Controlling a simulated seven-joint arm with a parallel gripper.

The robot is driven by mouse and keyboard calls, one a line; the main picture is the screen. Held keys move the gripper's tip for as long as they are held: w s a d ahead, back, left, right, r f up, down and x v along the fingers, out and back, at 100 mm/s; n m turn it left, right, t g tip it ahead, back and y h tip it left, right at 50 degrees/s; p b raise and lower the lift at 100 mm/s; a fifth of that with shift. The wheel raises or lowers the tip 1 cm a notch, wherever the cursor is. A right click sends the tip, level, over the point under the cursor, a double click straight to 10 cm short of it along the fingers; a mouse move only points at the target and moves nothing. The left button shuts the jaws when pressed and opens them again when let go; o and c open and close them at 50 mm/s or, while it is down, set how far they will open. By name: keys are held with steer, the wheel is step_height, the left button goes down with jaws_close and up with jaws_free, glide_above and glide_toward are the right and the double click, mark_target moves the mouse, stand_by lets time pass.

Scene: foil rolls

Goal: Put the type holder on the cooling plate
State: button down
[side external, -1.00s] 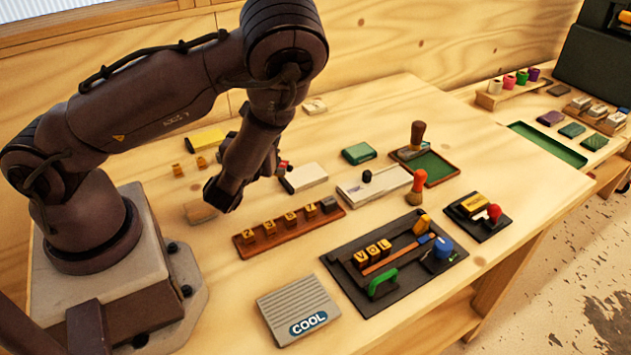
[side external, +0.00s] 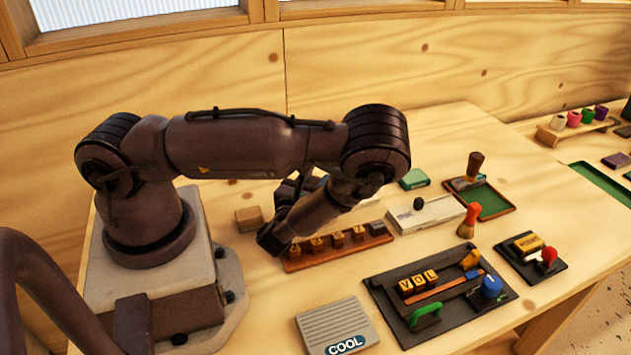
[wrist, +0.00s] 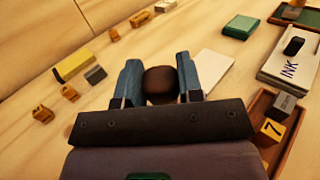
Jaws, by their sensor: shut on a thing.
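The cooling plate (side external: 322,322) is a grey ribbed slab with a "COOL" label, lying flat at the front of the table in the side view. Its top is bare. My gripper (wrist: 160,72) shows in the wrist view with its two blue-grey fingers closed on a dark brown rounded handle (wrist: 160,86), apparently the type holder's. The rest of the holder is hidden. In the side view my wrist is above the left end of the number-block rack, behind the plate, and hides the fingers and their load.
The rack of number blocks (side external: 335,252) stands behind the plate. A black tray (side external: 380,292) with letter blocks and a green-handled tool lies to its right. A tan block (side external: 248,218) sits near my base. A white ink pad (side external: 430,213) and orange-handled stamp (side external: 468,220) stand farther right.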

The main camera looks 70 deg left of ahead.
steer(key=shift+f, duration=0.1)
steer(key=c, duration=0.8)
jaws_free()
steer(key=shift+o, duration=0.2)
